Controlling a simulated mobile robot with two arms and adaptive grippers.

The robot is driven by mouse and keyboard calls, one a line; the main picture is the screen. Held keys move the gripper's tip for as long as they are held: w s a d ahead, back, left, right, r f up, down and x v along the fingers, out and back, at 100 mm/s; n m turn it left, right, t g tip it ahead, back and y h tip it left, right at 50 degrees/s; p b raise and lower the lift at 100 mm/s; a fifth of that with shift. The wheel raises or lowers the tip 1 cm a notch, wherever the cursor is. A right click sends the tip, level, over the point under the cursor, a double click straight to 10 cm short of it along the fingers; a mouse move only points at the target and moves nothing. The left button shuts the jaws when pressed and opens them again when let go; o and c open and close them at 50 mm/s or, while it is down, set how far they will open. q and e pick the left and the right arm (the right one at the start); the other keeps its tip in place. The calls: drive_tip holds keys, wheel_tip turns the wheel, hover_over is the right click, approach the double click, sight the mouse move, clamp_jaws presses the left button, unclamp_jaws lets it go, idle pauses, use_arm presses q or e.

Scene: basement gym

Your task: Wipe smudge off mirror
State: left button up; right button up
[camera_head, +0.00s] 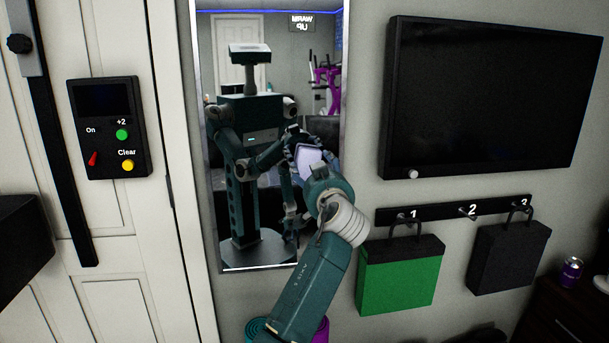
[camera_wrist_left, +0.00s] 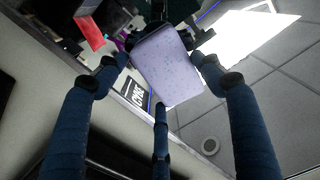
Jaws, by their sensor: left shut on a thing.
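The tall mirror (camera_head: 268,60) hangs on the grey wall and reflects my body and the room. My left arm reaches up from the bottom of the head view, and my left gripper (camera_head: 304,150) is at the mirror's right side, partly hidden by its wrist. It is shut on a pale lavender speckled sponge (camera_head: 309,158). The left wrist view shows the sponge (camera_wrist_left: 168,65) between the blue fingers of the gripper (camera_wrist_left: 163,75). I cannot tell whether the sponge touches the glass. I cannot make out a smudge. My right gripper is not directly in view.
A dark wall screen (camera_head: 490,95) hangs right of the mirror. Below it, a hook rail (camera_head: 440,212) carries a green bag-like item (camera_head: 400,280) and a black one (camera_head: 508,258). A white door with a control box (camera_head: 107,128) stands left.

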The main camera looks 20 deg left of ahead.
use_arm(q)
drive_tip(key=shift+w+d+f, duration=0.15)
drive_tip(key=shift+w+d, duration=0.05)
drive_tip(key=shift+d, duration=0.15)
drive_tip(key=shift+s, duration=0.1)
drive_tip(key=shift+v, duration=2.95)
drive_tip(key=shift+a, duration=0.15)
drive_tip(key=shift+v, duration=1.55)
